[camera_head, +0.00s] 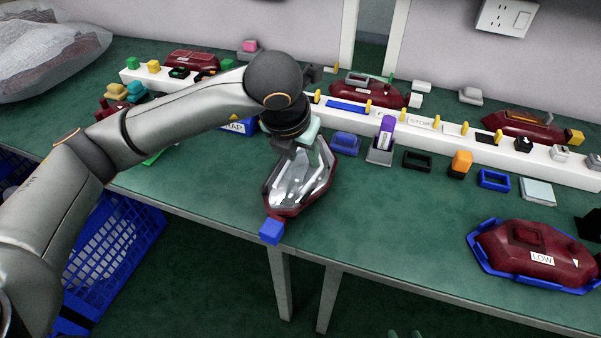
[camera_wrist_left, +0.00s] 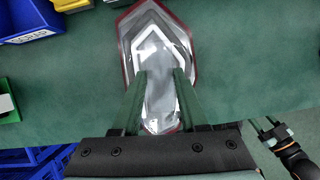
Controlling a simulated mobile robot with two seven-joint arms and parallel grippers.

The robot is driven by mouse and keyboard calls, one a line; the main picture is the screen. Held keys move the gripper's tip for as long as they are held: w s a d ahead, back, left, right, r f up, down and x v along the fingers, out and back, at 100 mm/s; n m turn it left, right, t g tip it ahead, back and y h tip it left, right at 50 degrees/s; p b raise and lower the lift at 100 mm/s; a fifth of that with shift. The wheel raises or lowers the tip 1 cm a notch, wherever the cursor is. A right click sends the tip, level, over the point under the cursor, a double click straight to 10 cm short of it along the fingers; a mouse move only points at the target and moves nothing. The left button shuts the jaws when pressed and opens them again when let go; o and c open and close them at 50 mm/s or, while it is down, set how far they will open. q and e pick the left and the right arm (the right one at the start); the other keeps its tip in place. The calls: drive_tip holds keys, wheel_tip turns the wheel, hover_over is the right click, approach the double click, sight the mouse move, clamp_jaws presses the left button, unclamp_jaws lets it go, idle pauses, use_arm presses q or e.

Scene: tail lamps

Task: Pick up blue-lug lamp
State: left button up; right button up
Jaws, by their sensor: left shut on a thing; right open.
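The blue-lug lamp (camera_head: 297,190) has a dark red rim, a clear faceted face and a blue lug (camera_head: 271,230) at its near end. It appears tilted near the table's front edge; I cannot tell how far it is off the table. My left gripper (camera_head: 298,148) is shut on the lamp's far part. In the left wrist view the fingers (camera_wrist_left: 158,78) lie over the lamp's clear face (camera_wrist_left: 155,45), and the lug is not seen. My right gripper (camera_head: 406,333) shows only its fingertips at the bottom edge of the head view, open and empty.
A red lamp marked LOW (camera_head: 541,259) sits in a blue tray (camera_head: 484,265) at the right. A white rail (camera_head: 453,144) with yellow pegs crosses the back, with other red lamps behind it. Small coloured blocks stand before it. Blue crates (camera_head: 117,240) stand below left.

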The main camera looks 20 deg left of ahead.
use_arm(q)
clamp_jaws()
idle(0.8)
